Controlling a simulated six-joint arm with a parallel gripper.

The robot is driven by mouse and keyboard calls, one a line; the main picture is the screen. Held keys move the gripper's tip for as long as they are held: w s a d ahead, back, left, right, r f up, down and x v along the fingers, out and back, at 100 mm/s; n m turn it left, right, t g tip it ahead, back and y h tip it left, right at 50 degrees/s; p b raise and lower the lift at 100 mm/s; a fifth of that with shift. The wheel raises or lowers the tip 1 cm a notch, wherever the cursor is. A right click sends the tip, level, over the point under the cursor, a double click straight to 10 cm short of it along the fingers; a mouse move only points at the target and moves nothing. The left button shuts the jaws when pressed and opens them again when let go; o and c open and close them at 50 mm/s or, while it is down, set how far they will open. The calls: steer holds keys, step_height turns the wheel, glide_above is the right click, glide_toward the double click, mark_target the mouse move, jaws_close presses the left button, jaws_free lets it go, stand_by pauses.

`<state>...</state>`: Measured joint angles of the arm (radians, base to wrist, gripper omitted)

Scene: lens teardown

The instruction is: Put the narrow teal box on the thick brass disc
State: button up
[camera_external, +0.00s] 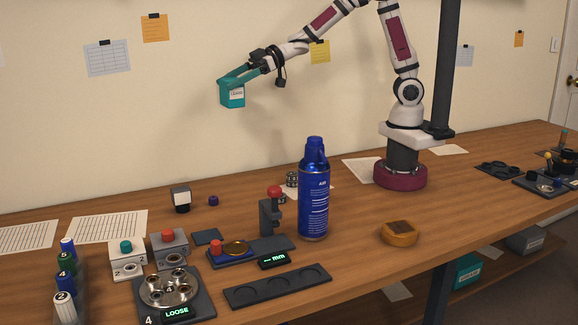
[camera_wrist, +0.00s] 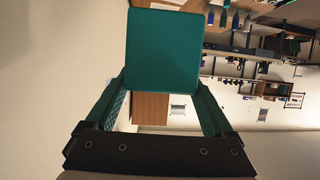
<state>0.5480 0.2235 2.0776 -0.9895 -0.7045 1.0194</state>
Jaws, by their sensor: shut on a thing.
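My gripper (camera_external: 238,80) is shut on a teal box (camera_external: 232,97) with a white label, held high above the left part of the bench and clear of everything. In the wrist view the box (camera_wrist: 163,50) sits between the ends of the two teal fingers (camera_wrist: 163,82). Another teal box (camera_external: 467,271) is on the lower shelf at the right.
A tall blue air can (camera_external: 314,190) and a red-knobbed stand (camera_external: 270,215) rise right of the disc. A red piece (camera_external: 216,247) sits close to its left. An empty dark tray (camera_external: 278,290) lies in front. Button boxes (camera_external: 168,249) stand left.

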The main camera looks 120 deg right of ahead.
steer(key=a+r+n+g+y, duration=0.1)
steer(key=a+n+y, duration=0.35)
steer(key=a, duration=0.55)
steer(key=n+g+y, duration=0.7)
steer(key=n+g, duration=1)
steer(key=g, duration=0.1)
glide_above(401, 227)
step_height(401, 227, down, 23)
steer(key=shift+r, duration=0.2)
steer(key=shift+w+f+t, duration=0.1)
steer(key=shift+f+t, duration=0.2)
steer(key=shift+f, duration=0.1)
steer(key=shift+f, duration=0.15)
